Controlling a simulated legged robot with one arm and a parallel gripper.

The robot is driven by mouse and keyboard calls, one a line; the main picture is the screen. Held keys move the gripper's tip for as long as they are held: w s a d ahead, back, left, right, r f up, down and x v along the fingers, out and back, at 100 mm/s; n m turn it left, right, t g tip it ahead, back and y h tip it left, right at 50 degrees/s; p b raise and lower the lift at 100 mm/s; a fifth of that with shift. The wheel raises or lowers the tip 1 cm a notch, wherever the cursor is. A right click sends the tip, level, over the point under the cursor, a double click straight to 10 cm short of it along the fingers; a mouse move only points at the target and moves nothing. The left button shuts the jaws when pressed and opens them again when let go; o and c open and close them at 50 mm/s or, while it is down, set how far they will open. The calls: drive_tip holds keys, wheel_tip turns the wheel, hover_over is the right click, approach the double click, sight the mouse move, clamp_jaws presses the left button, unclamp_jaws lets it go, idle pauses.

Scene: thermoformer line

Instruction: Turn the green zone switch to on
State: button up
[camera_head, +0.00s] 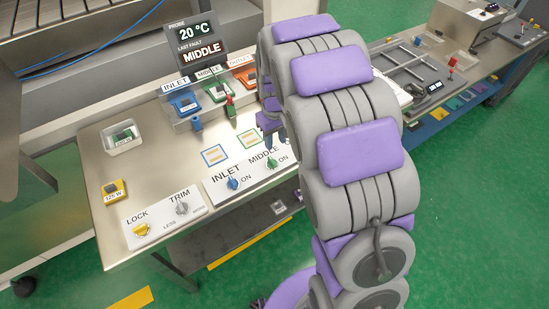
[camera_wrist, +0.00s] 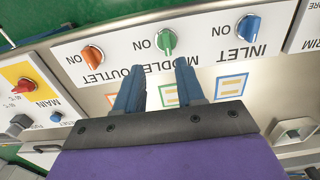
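The green zone switch (camera_wrist: 166,42) is a knob on the white panel under the MIDDLE label, and it also shows in the head view (camera_head: 271,162), partly beside my arm. In the wrist view, which is upside down, its handle stands roughly upright rather than pointing sideways at its ON mark (camera_wrist: 139,42). My gripper (camera_wrist: 158,68) is open and empty. Its two blue-grey fingers are spread, with the tips just short of the green switch, one toward each side of it. In the head view my arm hides most of the gripper.
The blue INLET knob (camera_wrist: 248,27) and orange OUTLET knob (camera_wrist: 93,54) flank the green one closely. A red MAIN switch (camera_wrist: 24,86) is on the yellow panel. The bench also holds a yellow LOCK knob (camera_head: 141,229) and a display (camera_head: 196,38) reading 20 °C, MIDDLE.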

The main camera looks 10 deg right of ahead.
sight(272, 160)
drive_tip(key=f, duration=0.2)
drive_tip(key=a+f, duration=0.1)
drive_tip(key=f, duration=0.2)
drive_tip(key=a+f+b, duration=0.1)
drive_tip(key=f, duration=0.1)
drive_tip(key=shift+a+f, duration=0.1)
drive_tip(key=shift+f, duration=0.6)
drive_tip(key=shift+d+f, duration=0.2)
drive_tip(key=shift+d, duration=0.1)
drive_tip(key=shift+d+f, duration=0.1)
drive_tip(key=shift+d, duration=0.5)
drive_tip(key=shift+a, duration=0.65)
drive_tip(key=c, duration=0.5)
drive_tip(key=shift+c, duration=0.5)
drive_tip(key=shift+d, duration=0.25)
clamp_jaws()
